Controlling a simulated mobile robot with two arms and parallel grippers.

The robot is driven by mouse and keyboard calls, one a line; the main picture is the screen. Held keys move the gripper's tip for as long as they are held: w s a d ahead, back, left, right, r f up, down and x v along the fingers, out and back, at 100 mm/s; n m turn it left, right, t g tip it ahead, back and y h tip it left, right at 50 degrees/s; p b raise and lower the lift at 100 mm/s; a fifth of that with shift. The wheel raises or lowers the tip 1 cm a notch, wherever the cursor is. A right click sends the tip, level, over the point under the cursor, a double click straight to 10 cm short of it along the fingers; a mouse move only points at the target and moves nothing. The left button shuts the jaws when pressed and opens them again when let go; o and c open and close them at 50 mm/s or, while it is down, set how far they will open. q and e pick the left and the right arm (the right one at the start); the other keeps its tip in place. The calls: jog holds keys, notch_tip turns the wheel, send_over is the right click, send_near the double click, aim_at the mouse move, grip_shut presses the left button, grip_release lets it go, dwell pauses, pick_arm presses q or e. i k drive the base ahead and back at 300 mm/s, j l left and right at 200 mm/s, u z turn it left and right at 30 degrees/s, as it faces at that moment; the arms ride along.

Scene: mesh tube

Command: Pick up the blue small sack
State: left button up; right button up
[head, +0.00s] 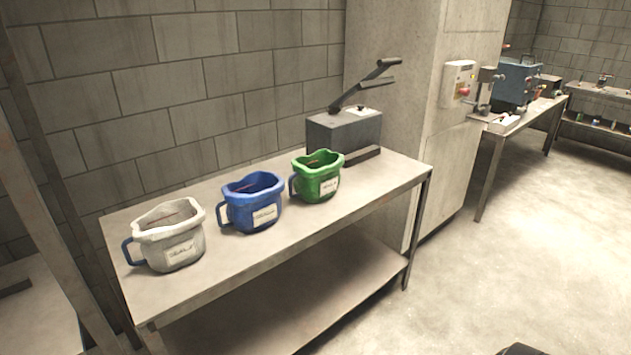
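The blue small sack (253,203) stands upright on the metal table (300,229), between a white sack and a green sack. It has an open top, a pale label on its front and a loop handle on its left side. No gripper of mine shows on or near it. Neither of my grippers can be made out in the head view. Only a small dark shape shows at the bottom edge, too little to identify.
A white sack (170,236) stands left of the blue one and a green sack (317,177) right of it. A grey machine with a lever (344,135) sits at the table's far end. A concrete pillar (395,90) rises behind. Open floor (500,265) lies to the right.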

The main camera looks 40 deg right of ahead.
aim_at(254, 202)
jog(key=z, duration=0.75)
